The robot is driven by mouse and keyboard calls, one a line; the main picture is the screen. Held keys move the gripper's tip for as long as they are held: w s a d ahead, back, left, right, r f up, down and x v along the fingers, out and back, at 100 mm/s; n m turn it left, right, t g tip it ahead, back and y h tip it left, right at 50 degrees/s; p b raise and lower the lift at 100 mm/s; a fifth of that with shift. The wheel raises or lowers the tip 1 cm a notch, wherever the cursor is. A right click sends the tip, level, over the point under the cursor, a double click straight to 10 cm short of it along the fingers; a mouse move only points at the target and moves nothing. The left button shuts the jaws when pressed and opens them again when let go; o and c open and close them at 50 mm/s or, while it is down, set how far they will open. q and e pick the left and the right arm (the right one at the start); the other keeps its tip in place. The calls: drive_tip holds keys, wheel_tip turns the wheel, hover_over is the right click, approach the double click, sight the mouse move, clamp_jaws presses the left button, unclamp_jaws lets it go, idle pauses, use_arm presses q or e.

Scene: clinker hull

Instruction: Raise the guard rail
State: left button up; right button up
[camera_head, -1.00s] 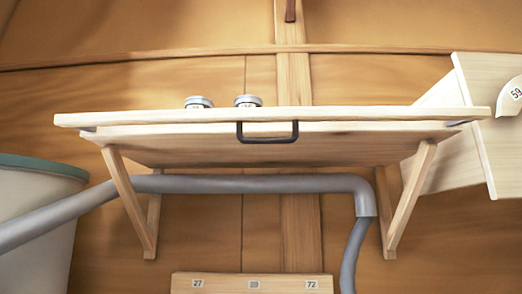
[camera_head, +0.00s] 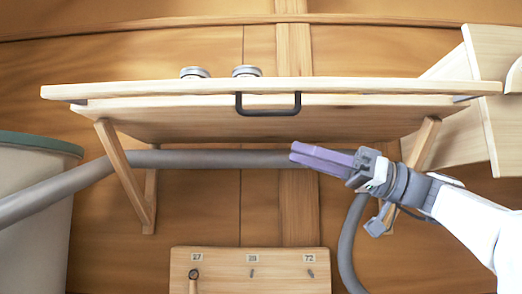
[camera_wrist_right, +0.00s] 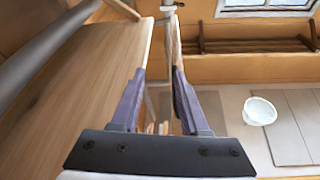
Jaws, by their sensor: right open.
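The guard rail (camera_head: 360,86) is a long pale wooden board along the front edge of a wall shelf (camera_head: 180,118) in the head view. A dark U-shaped handle (camera_head: 268,111) is fixed at its middle. It looks level. My right gripper (camera_head: 297,153) comes in from the right, below the handle and apart from it, its purple fingers pointing left. In the right wrist view the fingers (camera_wrist_right: 158,85) are spread with a gap between them and hold nothing. My left gripper is not in view.
Two tins (camera_head: 195,72) (camera_head: 247,71) stand behind the rail. A grey pipe (camera_head: 215,159) runs under the shelf, behind my right gripper. A wooden peg board (camera_head: 225,258) sits below, and a pale bin (camera_head: 30,200) at left. A white bowl (camera_wrist_right: 259,110) shows in the wrist view.

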sight(262, 113)
drive_tip(key=a+r+n+p, duration=0.1)
drive_tip(key=a+r, duration=0.1)
drive_tip(key=s+a+r+n+g+p, duration=0.1)
drive_tip(key=a+r+p, duration=0.1)
drive_tip(key=s+a+r+y+p, duration=0.1)
drive_tip(key=a+r, duration=0.1)
drive_tip(key=r, duration=0.1)
drive_tip(key=shift+a+n+g+p, duration=0.3)
drive_tip(key=shift+a+n+g, duration=0.05)
drive_tip(key=shift+n+g, duration=0.05)
drive_tip(key=shift+a, duration=0.45)
drive_tip(key=shift+w, duration=0.1)
clamp_jaws()
idle(0.8)
